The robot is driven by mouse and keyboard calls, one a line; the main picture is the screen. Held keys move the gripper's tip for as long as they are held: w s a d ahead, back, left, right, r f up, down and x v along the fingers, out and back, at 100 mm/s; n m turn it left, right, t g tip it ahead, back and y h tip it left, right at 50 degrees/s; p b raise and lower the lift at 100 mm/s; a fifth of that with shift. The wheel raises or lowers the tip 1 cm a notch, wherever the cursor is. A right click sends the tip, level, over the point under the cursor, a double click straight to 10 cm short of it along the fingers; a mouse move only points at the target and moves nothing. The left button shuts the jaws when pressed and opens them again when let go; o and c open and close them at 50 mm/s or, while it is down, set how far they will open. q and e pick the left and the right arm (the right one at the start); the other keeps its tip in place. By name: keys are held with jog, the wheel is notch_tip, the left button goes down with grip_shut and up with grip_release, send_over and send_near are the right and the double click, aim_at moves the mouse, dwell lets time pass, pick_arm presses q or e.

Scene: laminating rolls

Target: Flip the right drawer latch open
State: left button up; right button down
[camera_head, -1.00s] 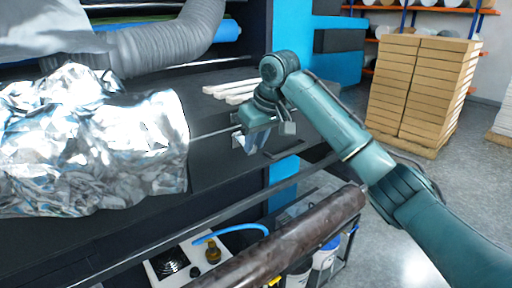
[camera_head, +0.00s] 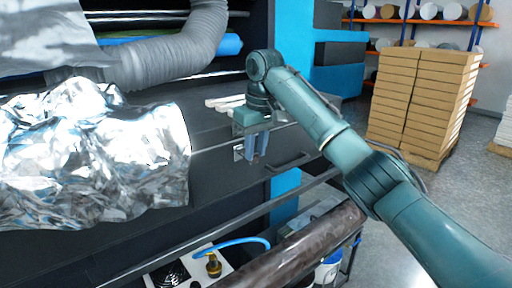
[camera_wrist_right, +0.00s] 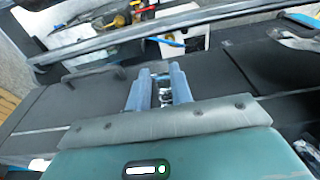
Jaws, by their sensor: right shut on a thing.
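The dark drawer front (camera_head: 215,178) runs along the machine below the worktop. A small metal latch (camera_head: 238,152) sits on it, left of the drawer's bar handle (camera_head: 290,162). My right gripper (camera_head: 256,156) points down against the drawer front at the latch. In the right wrist view, the blue-grey fingers of my right gripper (camera_wrist_right: 161,72) are shut on the small metallic latch (camera_wrist_right: 164,96) between them. The fingers and palm hide part of the latch, and I cannot tell its angle. My left gripper is not in view.
Crumpled silver foil (camera_head: 95,150) covers the worktop at left, below a grey duct (camera_head: 160,62). White strips (camera_head: 226,103) lie behind my gripper. A long brown roll (camera_head: 300,252) lies below the drawer. Stacked boxes (camera_head: 425,100) stand on the floor at right.

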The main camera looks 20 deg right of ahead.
jog(key=c, duration=1.2)
grip_release()
jog(key=shift+c, duration=0.2)
jog(key=shift+r, duration=0.1)
notch_tip(320, 180, up, 13)
jog(key=s, duration=0.2)
jog(key=shift+d, duration=0.35)
